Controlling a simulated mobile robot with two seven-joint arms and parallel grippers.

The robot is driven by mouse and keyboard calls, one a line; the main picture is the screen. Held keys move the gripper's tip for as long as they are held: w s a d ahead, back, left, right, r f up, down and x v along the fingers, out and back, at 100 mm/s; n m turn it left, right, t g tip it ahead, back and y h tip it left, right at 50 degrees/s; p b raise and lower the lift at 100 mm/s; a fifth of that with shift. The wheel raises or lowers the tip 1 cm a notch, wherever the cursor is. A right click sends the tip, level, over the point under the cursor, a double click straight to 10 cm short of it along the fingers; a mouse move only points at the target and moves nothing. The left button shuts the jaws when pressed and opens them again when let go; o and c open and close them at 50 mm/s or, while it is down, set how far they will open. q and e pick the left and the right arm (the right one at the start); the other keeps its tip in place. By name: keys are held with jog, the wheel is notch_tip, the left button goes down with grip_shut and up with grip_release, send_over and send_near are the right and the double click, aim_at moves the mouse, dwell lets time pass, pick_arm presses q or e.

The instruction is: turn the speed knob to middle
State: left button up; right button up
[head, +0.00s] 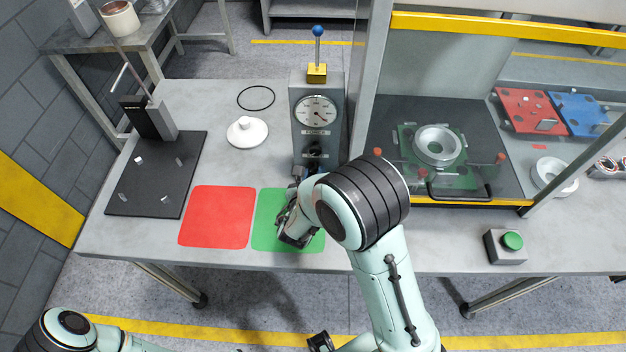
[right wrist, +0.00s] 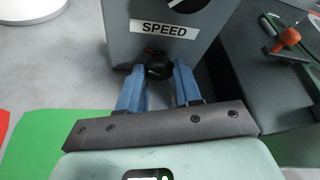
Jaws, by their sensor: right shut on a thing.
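The grey machine (head: 305,88) stands upright on the table, with a round white gauge (head: 316,112) and a dark dial (head: 316,148) on its front. The SPEED label (right wrist: 164,30) shows in the right wrist view, with the lower edge of the dark dial (right wrist: 187,4) above it. A small black knob (right wrist: 158,69) with a red mark sits below the label. My right gripper (right wrist: 159,75) has its blue fingers on both sides of this knob and is shut on it. In the head view, my right gripper (head: 299,178) is low at the machine's front.
A red mat (head: 217,217) and a green mat (head: 268,234) lie in front. A white round part (head: 247,132) and a black ring (head: 256,98) lie left of the machine. A black plate with a post (head: 148,190) stands farther left. A glass-sided enclosure (head: 470,200) and a green button (head: 512,241) are right.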

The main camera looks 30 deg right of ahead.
jog(key=m+b, duration=0.1)
jog(key=m+y+b, duration=0.1)
jog(key=b, duration=0.1)
jog(key=shift+s+d+f+t, duration=0.1)
jog(key=shift+d+t, duration=0.05)
jog(key=shift+t, duration=0.15)
pick_arm(q)
notch_tip(320, 180, down, 6)
jog(key=s+b, duration=0.2)
jog(key=shift+s+f, duration=0.15)
jog(key=shift+s, duration=0.2)
pick_arm(e)
jog(key=shift+m+y, duration=0.3)
jog(key=shift+m, duration=0.2)
jog(key=o, duration=0.7)
jog(key=shift+o, duration=0.2)
